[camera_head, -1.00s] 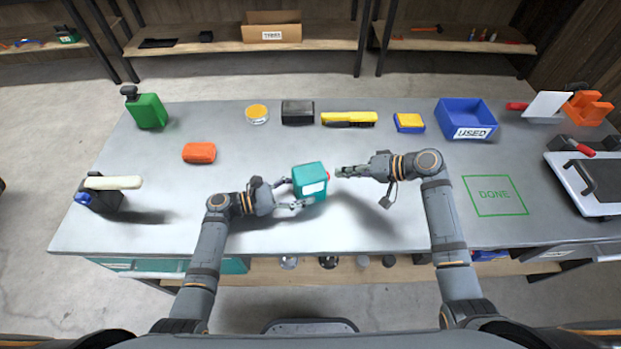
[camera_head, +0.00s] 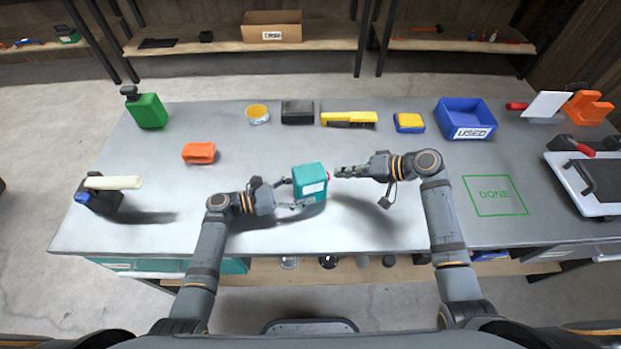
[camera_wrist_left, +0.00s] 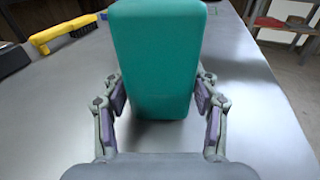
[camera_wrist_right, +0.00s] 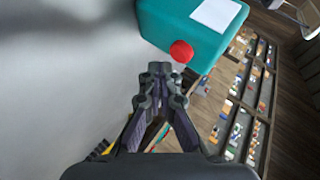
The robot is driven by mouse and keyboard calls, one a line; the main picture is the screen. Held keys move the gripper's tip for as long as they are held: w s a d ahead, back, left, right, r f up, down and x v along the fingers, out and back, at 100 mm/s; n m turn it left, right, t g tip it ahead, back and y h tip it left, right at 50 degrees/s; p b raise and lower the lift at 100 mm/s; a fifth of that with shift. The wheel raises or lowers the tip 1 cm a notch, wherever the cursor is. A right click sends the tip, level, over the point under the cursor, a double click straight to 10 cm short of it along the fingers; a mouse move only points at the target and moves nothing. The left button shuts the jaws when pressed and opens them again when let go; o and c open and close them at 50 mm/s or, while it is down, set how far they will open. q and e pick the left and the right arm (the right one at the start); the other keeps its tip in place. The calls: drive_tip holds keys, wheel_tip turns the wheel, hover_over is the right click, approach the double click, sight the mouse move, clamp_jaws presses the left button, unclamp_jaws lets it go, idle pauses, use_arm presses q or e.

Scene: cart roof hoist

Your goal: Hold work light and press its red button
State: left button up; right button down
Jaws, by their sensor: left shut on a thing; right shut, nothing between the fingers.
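The work light (camera_head: 309,181) is a teal box with a white label on one face. My left gripper (camera_head: 286,193) is shut on it from the left; in the left wrist view the light (camera_wrist_left: 158,60) stands between both fingers (camera_wrist_left: 160,100). In the right wrist view the light (camera_wrist_right: 200,25) shows a round red button (camera_wrist_right: 181,51) on the side facing my right gripper. My right gripper (camera_head: 342,172) is shut and empty, its tips (camera_wrist_right: 160,70) just short of the button, with a small gap visible. In the head view the button (camera_head: 327,176) is a small red spot.
Along the back stand a green canister (camera_head: 148,110), yellow-topped tub (camera_head: 257,113), black box (camera_head: 297,112), yellow brush (camera_head: 348,118) and blue USED bin (camera_head: 466,119). An orange block (camera_head: 200,153) lies left. The green DONE outline (camera_head: 495,195) at right is empty.

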drive_tip(key=shift+s+a, duration=0.25)
drive_tip(key=shift+a, duration=0.65)
idle(0.8)
drive_tip(key=shift+w+d, duration=0.35)
drive_tip(key=shift+d, duration=0.75)
drive_tip(key=shift+w+d, duration=0.3)
drive_tip(key=shift+d, duration=0.85)
drive_tip(key=shift+w+d, duration=0.35)
drive_tip(key=shift+d, duration=0.75)
use_arm(q)
drive_tip(key=o, duration=1.4)
